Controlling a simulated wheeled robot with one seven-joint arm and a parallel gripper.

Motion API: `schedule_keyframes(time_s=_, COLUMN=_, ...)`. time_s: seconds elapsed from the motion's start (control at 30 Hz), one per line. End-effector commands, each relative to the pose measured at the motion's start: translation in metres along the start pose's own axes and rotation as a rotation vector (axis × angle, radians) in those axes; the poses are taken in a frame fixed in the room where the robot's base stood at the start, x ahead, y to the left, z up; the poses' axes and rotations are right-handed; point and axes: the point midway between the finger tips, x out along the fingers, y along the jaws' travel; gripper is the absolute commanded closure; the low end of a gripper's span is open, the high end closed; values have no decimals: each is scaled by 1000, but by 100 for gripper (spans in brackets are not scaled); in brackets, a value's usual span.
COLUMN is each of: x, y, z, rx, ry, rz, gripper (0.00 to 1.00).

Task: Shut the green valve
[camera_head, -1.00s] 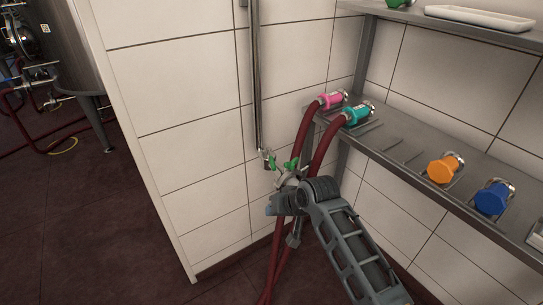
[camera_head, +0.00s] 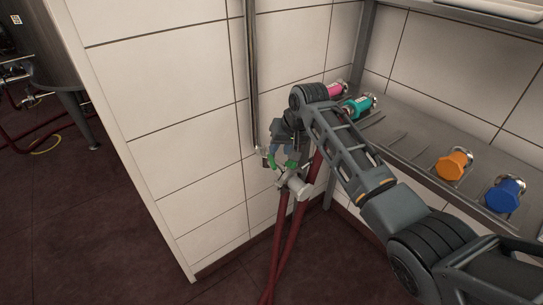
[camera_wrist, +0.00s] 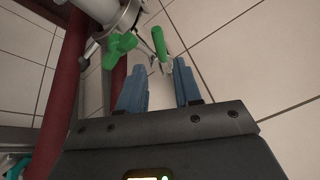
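The green valve shows in the wrist view as an upright green lever (camera_wrist: 158,38) and a green winged handle (camera_wrist: 119,49) to its left, both by a pale metal fitting. I cannot tell whether they belong to one valve. In the head view green parts (camera_head: 289,165) show at the pipe's lower end, partly behind my gripper. My gripper (camera_wrist: 159,68) is open and empty, with its two blue fingers apart. The lever stands just beyond the fingertips, in line with the gap, and looks untouched. In the head view my gripper (camera_head: 282,152) points down just above the valve.
Dark red hoses (camera_head: 291,235) hang below the fitting. A vertical metal pipe (camera_head: 251,85) runs down the tiled wall. The metal shelf (camera_head: 405,135) at right holds pink (camera_head: 336,89), teal (camera_head: 358,106), orange (camera_head: 453,165) and blue (camera_head: 505,195) capped fittings.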

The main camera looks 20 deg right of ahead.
Motion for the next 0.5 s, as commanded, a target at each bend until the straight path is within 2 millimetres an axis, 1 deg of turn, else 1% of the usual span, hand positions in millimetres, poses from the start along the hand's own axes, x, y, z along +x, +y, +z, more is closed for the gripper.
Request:
schedule_keyframes(time_s=0.3, x=44, y=0, z=0, rx=-1, ry=-2, rz=2, gripper=66)
schedule_keyframes(time_s=0.5, x=65, y=0, z=0, rx=-2, ry=-1, rz=0, gripper=66)
